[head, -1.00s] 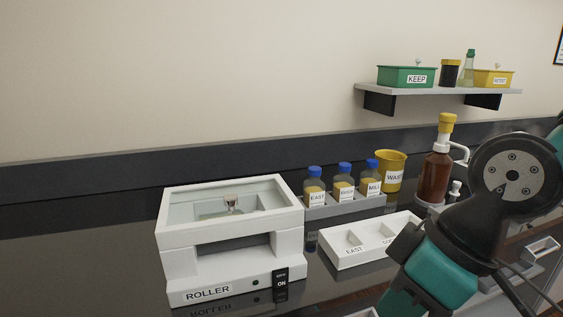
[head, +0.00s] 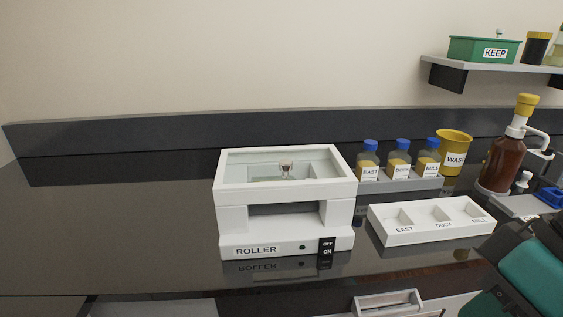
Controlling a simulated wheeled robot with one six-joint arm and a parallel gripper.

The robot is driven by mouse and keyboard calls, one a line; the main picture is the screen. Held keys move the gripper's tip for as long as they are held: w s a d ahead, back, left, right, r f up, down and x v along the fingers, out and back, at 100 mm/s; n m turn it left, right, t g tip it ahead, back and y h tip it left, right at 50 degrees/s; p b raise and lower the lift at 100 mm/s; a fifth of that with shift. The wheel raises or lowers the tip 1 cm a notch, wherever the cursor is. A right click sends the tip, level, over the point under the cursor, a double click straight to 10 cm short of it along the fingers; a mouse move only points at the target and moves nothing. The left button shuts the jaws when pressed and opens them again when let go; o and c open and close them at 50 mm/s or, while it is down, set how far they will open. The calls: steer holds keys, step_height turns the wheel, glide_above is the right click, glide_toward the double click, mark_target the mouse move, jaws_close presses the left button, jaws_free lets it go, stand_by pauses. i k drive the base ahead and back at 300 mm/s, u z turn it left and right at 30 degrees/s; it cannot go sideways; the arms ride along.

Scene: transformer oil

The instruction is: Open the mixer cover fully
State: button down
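The mixer is a white box labelled ROLLER (head: 256,251) on the dark counter, left of centre in the head view. Its cover (head: 230,172) is a white frame with a clear pane, lying flat and closed on top. A small knob (head: 286,168) stands on the pane. A black OFF/ON switch (head: 327,250) is on the mixer's front right. My gripper is out of view; only part of my teal and black arm shows at the lower right, apart from the mixer.
Right of the mixer is a white tray (head: 425,235) marked EAST, DOCK and MILL. Behind it are several blue-capped bottles (head: 400,162) in a grey rack, a yellow WASTE cup (head: 455,150) and a brown pump bottle (head: 503,160). The counter left of the mixer is clear.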

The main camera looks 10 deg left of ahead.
mark_target(345, 186)
steer(key=k, duration=0.4)
steer(key=u, duration=0.85)
steer(key=i, duration=1)
steer(key=z, duration=0.3)
